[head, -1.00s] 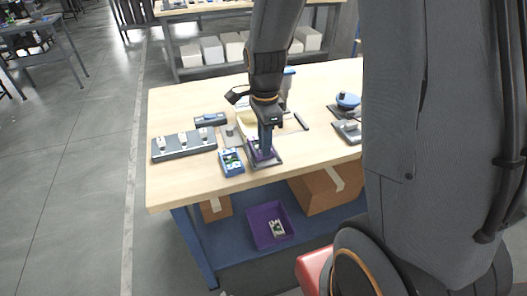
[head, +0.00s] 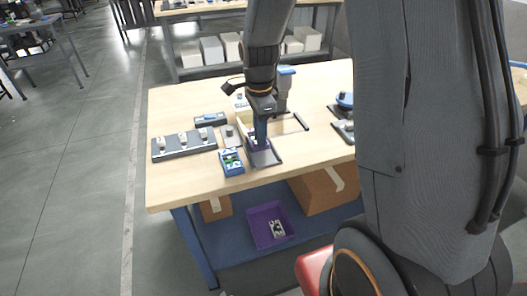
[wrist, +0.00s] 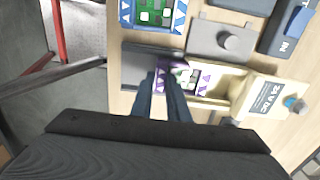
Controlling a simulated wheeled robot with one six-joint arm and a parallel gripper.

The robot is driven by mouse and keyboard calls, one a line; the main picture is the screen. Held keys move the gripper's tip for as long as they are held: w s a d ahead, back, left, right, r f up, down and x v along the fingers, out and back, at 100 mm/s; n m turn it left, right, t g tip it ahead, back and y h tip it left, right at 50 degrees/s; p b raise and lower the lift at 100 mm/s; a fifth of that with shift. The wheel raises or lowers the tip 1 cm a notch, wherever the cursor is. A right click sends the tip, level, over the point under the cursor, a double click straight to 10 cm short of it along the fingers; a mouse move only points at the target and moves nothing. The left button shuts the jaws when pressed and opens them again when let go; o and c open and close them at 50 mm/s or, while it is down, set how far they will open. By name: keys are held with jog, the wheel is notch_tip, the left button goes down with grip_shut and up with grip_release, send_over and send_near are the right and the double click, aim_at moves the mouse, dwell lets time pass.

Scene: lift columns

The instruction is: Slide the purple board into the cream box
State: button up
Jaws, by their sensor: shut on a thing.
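My gripper (wrist: 165,85) is shut on the purple board (wrist: 188,77), which has white triangle marks and a chip-covered middle. The cream box (wrist: 209,101), with a 24 V DC label on its cover part, lies to the right in the wrist view. The board's right end appears to be between the box's cream walls; its left end is over the grey tray (wrist: 140,60). In the head view my gripper (head: 260,143) hides much of the board (head: 259,147) and of the cream box (head: 242,124). The grey tray (head: 266,159) shows bare at its near part.
A blue board with green parts (head: 231,162) lies left of the tray. A grey plate with a knob (wrist: 222,38) lies beside the box. A purple bin (head: 261,238) sits on the lower shelf.

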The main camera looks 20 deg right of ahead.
jog(key=shift+w, duration=2.3)
jog(key=o, duration=0.8)
jog(key=shift+c, duration=0.2)
jog(key=shift+r, duration=0.15)
notch_tip(320, 180, up, 6)
jog(key=p, duration=0.4)
jog(key=shift+p, duration=0.35)
